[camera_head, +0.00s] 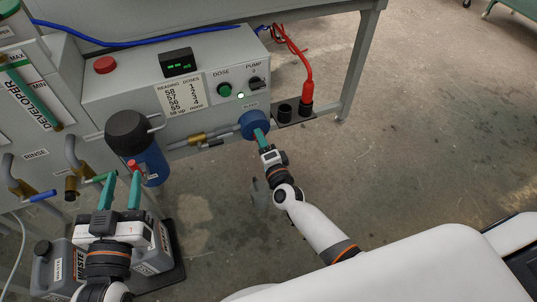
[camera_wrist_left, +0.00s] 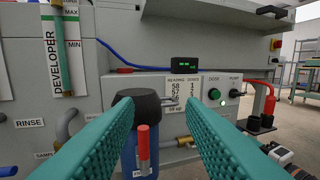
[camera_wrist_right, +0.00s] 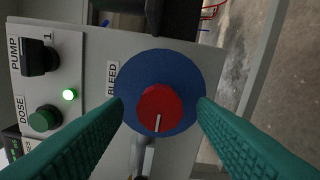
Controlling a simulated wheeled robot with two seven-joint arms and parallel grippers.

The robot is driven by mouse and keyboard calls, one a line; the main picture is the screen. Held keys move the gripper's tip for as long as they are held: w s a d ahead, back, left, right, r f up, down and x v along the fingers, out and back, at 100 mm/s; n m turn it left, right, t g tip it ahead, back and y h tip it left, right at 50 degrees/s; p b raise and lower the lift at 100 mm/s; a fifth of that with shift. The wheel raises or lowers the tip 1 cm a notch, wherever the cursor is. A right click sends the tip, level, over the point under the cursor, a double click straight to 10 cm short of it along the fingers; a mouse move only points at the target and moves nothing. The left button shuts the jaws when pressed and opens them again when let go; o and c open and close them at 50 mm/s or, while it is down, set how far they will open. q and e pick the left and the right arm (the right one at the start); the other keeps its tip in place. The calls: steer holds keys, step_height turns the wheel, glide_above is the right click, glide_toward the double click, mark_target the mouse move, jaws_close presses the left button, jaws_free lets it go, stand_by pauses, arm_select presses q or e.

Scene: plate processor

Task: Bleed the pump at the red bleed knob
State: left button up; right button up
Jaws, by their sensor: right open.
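The red bleed knob (camera_wrist_right: 160,108) shows in the right wrist view, at the middle of a round blue disc (camera_wrist_right: 185,72) beside the BLEED label. A white line on the knob points toward the bottom of that view. My right gripper (camera_wrist_right: 160,112) is open, with its teal fingers on either side of the knob; I cannot tell if they touch it. In the head view my right gripper (camera_head: 259,137) reaches up to the blue disc (camera_head: 255,124), and the knob is hidden. My left gripper (camera_head: 120,178) is open and empty, in front of the blue filter bottle (camera_head: 153,163).
A red probe (camera_head: 306,90) stands in a holder at right. A red-tipped handle (camera_wrist_left: 144,142) stands before the bottle.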

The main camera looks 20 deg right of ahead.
arm_select(q)
steer(key=s+a+f+g+y+p, duration=0.2)
steer(key=s+f+g, duration=0.1)
steer(key=f+g, duration=0.3)
step_height(320, 180, down, 2)
steer(key=shift+s+a+f, duration=0.15)
steer(key=shift+s+f, duration=0.1)
steer(key=shift+s, duration=0.1)
arm_select(e)
steer(key=s, duration=1.1)
steer(key=shift+s+d, duration=0.15)
steer(key=shift+d, duration=0.05)
stand_by(0.8)
arm_select(q)
step_height(320, 180, up, 18)
steer(key=d+t+h+b, duration=0.3)
steer(key=t+h+b, duration=0.2)
steer(key=t, duration=0.8)
steer(key=shift+t, duration=0.4)
arm_select(e)
steer(key=w+n, duration=1.2)
steer(key=n, duration=0.6)
steer(key=shift+w+a, duration=0.15)
steer(key=shift+w, duration=0.15)
steer(key=shift+r, duration=0.1)
steer(key=shift+c, duration=0.3)
arm_select(q)
steer(key=shift+y, duration=0.3)
arm_select(e)
steer(key=c, duration=0.9)
